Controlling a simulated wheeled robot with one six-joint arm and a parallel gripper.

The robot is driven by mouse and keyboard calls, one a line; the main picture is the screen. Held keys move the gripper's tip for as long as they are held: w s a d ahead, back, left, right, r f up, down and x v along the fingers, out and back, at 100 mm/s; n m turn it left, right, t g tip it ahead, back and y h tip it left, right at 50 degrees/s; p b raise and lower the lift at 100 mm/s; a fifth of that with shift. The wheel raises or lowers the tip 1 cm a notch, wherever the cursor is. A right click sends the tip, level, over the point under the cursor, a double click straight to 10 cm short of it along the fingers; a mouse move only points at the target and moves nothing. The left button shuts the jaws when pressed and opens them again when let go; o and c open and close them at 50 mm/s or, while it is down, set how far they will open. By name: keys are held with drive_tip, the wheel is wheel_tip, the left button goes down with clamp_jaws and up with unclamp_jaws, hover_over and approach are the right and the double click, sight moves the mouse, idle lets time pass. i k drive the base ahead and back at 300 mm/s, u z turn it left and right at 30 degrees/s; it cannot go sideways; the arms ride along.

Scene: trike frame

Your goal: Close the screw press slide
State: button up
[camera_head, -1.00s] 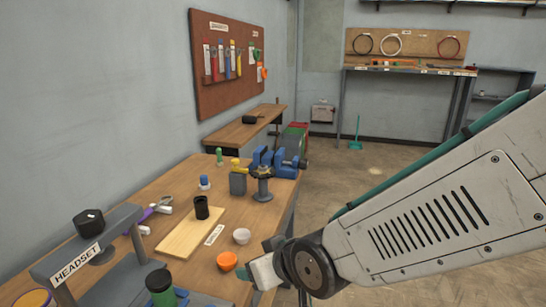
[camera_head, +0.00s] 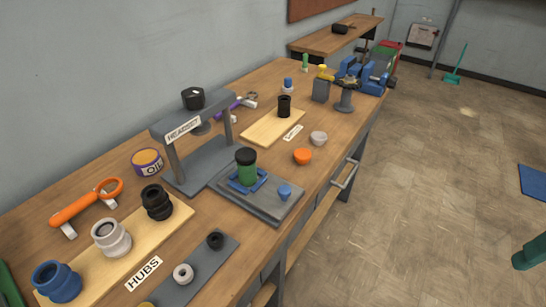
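The screw press (camera_head: 172,130) is a grey arch labelled HEADSET with a black knob (camera_head: 193,98) on top. It stands on the workbench at the left centre. Its grey slide plate (camera_head: 262,212) sticks out from under the arch toward the bench's front edge. On the plate, a green cylinder with a black cap (camera_head: 246,167) stands upright between blue holders, outside the arch. A small blue knob (camera_head: 285,192) sits near the plate's front corner.
Hubs stand on a wooden board (camera_head: 90,270) at the front left, beside a grey strip with small rings (camera_head: 225,255). An orange cup (camera_head: 303,156) and a grey cup (camera_head: 319,138) stand right of the press. Open floor (camera_head: 430,190) lies right of the bench.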

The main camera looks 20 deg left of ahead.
sight(260, 183)
drive_tip(key=k, duration=0.85)
drive_tip(key=z, duration=0.9)
drive_tip(key=i, duration=0.6)
drive_tip(key=u, duration=2)
drive_tip(key=i, duration=0.5)
drive_tip(key=u, duration=0.7)
